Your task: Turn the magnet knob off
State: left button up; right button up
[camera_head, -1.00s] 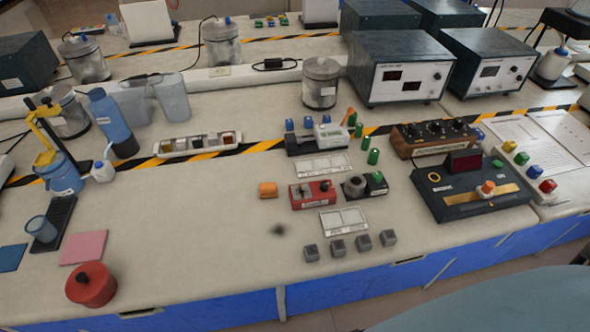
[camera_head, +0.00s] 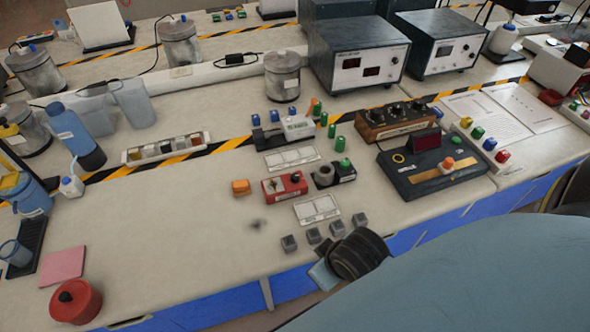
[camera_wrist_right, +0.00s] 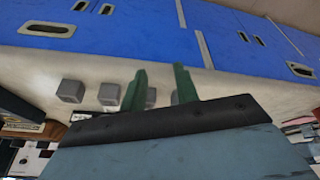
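A red box (camera_head: 285,187) with a black knob (camera_head: 295,178) sits mid-table in the head view. Just right of it is a small black unit (camera_head: 334,174) with a grey ring-shaped coil (camera_head: 324,175) and a green knob (camera_head: 345,163). Their labels are too small to read, so I cannot tell which knob is the magnet's. My right arm reaches in at the lower right of the head view, by the table's front edge. In the right wrist view, my right gripper (camera_wrist_right: 160,80) has two green fingers apart, with grey cubes beyond them. My left gripper is not in view.
Several grey cubes (camera_head: 313,235) line the front edge near my right arm. Upright green pieces (camera_head: 340,144) stand behind. The table left of the orange block is mostly clear.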

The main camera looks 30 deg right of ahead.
jog(key=w+a+r+n+t, duration=0.1)
jog(key=w+r+n+t, duration=0.3)
jog(key=w+r+t, duration=1.2)
jog(key=w+a+r+n+g+y, duration=0.35)
jog(key=a+r+n+y, duration=0.45)
jog(key=n, duration=0.3)
jog(key=w+a+r+n+g+y, duration=0.2)
jog(key=a+r+n+g+y, duration=0.2)
jog(key=a+r+n+y, duration=0.45)
jog(key=n+g+h, duration=1)
jog(key=g+h, duration=0.3)
jog(key=h, duration=0.4)
send_over(295, 176)
notch_tip(295, 176, down, 17)
jog(key=shift+t+y, duration=0.25)
notch_tip(295, 176, down, 13)
jog(key=shift+r, duration=0.15)
